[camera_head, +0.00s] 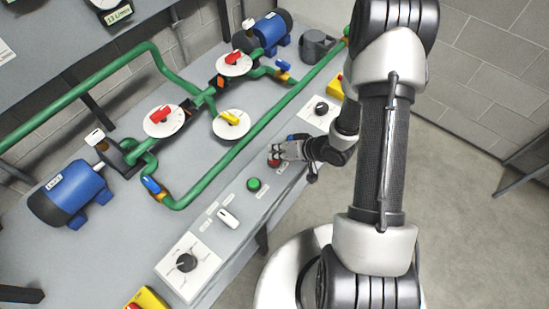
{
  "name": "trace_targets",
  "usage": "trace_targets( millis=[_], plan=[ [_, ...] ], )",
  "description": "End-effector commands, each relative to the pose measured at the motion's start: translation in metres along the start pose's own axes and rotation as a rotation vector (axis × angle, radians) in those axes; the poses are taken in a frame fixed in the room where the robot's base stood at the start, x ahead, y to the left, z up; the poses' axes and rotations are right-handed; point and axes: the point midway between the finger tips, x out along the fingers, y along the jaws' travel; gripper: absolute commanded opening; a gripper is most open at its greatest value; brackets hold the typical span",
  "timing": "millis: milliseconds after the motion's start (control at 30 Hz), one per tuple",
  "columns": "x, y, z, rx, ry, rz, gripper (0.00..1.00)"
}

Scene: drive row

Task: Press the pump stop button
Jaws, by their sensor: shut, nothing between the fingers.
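A red button (273,162), apparently the pump stop button, sits on the front strip of the grey bench, partly hidden by my gripper. My gripper (276,152) is shut and empty. Its fingertips are right at the red button in the picture; I cannot tell whether they touch it. A green button (254,184) is on the same strip, a little to the lower left. The small labels beside the buttons are too small to read.
A white switch (229,218) and a panel with a black knob (187,263) lie further lower left. Another black knob (321,108) and a yellow box (336,88) are to the upper right. Green pipes (236,150) with valves and blue motors (71,193) stand behind the strip.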

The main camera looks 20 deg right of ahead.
Motion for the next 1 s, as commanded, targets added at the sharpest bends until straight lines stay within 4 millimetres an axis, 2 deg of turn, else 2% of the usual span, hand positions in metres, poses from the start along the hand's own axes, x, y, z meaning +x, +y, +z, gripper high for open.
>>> trace_targets(
  millis=[633,1000],
  plan=[
    [0.0015,0.0011,0.0012,-0.001,-0.001,0.000,0.00],
    [-0.0065,-0.0048,-0.0048,-0.001,0.000,0.000,0.00]
  ],
)
